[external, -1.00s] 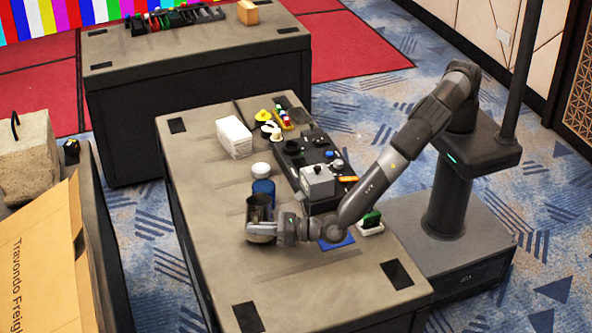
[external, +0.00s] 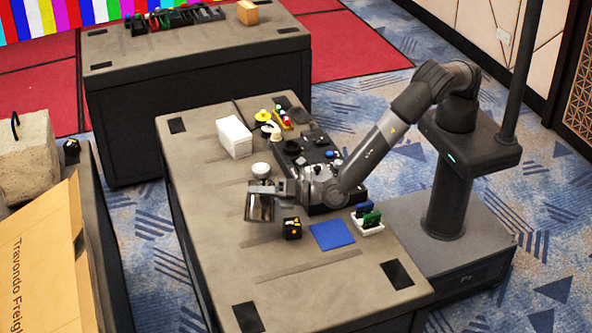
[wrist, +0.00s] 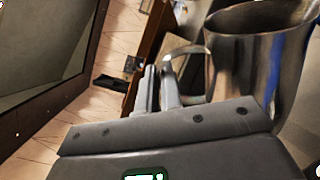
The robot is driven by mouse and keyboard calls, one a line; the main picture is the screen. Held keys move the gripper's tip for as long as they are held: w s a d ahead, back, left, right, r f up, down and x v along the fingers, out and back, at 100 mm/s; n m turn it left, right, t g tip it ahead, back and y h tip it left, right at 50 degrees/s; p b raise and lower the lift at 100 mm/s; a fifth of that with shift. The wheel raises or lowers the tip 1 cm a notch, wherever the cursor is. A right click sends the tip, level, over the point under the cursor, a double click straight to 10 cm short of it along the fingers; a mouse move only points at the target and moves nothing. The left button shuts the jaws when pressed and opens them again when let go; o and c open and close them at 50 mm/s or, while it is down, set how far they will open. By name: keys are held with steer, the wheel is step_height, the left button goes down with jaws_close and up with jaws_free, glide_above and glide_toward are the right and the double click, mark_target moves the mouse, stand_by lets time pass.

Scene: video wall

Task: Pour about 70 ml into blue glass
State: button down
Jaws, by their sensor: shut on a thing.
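A metal pitcher (external: 260,206) hangs above the near table, held by its handle in my gripper (external: 284,189). In the wrist view my gripper (wrist: 160,88) is shut on the pitcher's handle at the left side of the pitcher (wrist: 255,65). The pitcher looks somewhat tilted in the external view. The blue glass is hidden now, at or behind the pitcher. A blue streak shows on the pitcher's metal in the wrist view. I cannot see any liquid or stream.
A white bowl (external: 261,170) and a white stack (external: 234,137) stand behind the pitcher. A black cube (external: 292,228), a blue square mat (external: 332,235) and a white holder (external: 367,226) lie to the right. The table's front left is clear.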

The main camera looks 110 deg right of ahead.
mark_target(259, 184)
steer(key=shift+s+d+r+m, duration=0.15)
steer(key=shift+d+r+m, duration=0.2)
steer(key=shift+r+m, duration=0.2)
steer(key=shift+s+d+r+m, duration=0.15)
steer(key=shift+d+r+m, duration=0.2)
steer(key=shift+r+m, duration=0.2)
steer(key=shift+s+d+r, duration=0.1)
steer(key=shift+d+r, duration=0.05)
steer(key=shift+d, duration=0.05)
steer(key=shift+s+d+r+m, duration=0.25)
steer(key=shift+d+r+m, duration=0.3)
steer(key=shift+m, duration=0.35)
steer(key=shift+d+r, duration=0.1)
steer(key=shift+d, duration=0.05)
steer(key=shift+s+m, duration=0.1)
steer(key=shift+m, duration=0.2)
steer(key=shift+s+d+r+m, duration=0.25)
steer(key=shift+d+m, duration=0.1)
steer(key=shift+d, duration=0.2)
steer(key=shift+s+d+r+m, duration=0.2)
steer(key=shift+d+m, duration=0.15)
steer(key=shift+d, duration=0.2)
stand_by(0.7)
